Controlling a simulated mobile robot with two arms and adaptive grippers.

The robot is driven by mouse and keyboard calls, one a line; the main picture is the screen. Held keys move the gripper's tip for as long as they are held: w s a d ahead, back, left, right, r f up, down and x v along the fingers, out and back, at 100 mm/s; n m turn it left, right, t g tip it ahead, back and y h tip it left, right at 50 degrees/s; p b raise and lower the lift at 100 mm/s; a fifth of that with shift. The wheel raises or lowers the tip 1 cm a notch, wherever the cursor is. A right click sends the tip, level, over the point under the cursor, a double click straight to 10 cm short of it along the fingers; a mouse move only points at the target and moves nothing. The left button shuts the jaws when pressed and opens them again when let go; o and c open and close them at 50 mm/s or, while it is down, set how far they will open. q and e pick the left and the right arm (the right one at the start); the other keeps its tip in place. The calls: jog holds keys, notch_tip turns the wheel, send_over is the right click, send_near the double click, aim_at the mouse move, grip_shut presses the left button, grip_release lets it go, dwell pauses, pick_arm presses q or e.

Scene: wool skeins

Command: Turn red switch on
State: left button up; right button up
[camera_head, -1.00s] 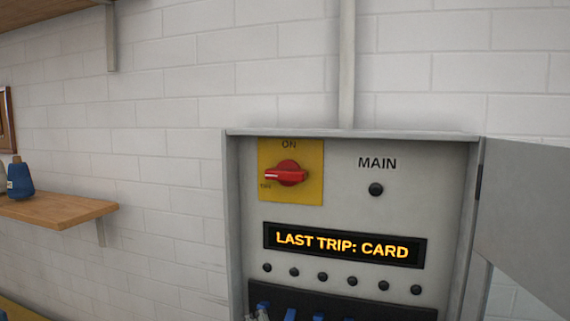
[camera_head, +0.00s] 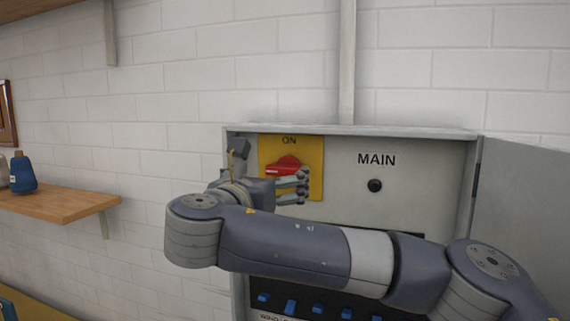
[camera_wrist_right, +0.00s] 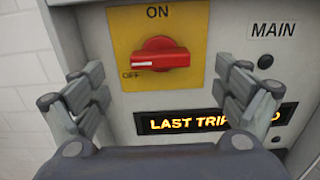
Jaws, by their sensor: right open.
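The red switch (camera_head: 282,166) is a rotary knob on a yellow plate (camera_head: 316,152) at the upper left of the grey electrical box. The plate reads ON at the top and OFF at the lower left. In the right wrist view the red switch (camera_wrist_right: 160,55) lies sideways, with its handle end toward OFF. My right gripper (camera_head: 298,187) is just in front of and below the switch, partly covering the plate. In the right wrist view my right gripper (camera_wrist_right: 167,87) is open, its fingers apart with nothing between them. My left gripper is out of view.
The box's door (camera_head: 522,215) stands open at the right. A dark MAIN lamp (camera_head: 375,186) sits beside the switch. The lit display (camera_wrist_right: 190,121) reads LAST TRIP, the rest partly hidden. Blue breakers (camera_head: 290,306) are below. A wooden shelf (camera_head: 65,204) holds a blue skein (camera_head: 23,175) at left.

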aim_at(284, 168)
jog(key=p+x, duration=0.3)
jog(key=x, duration=0.4)
jog(key=shift+w+d+r+p, duration=0.1)
jog(key=shift+w+p, duration=0.05)
jog(key=shift+p, duration=0.2)
jog(key=shift+w+d, duration=0.1)
jog(key=shift+w, duration=0.4)
jog(key=c, duration=1)
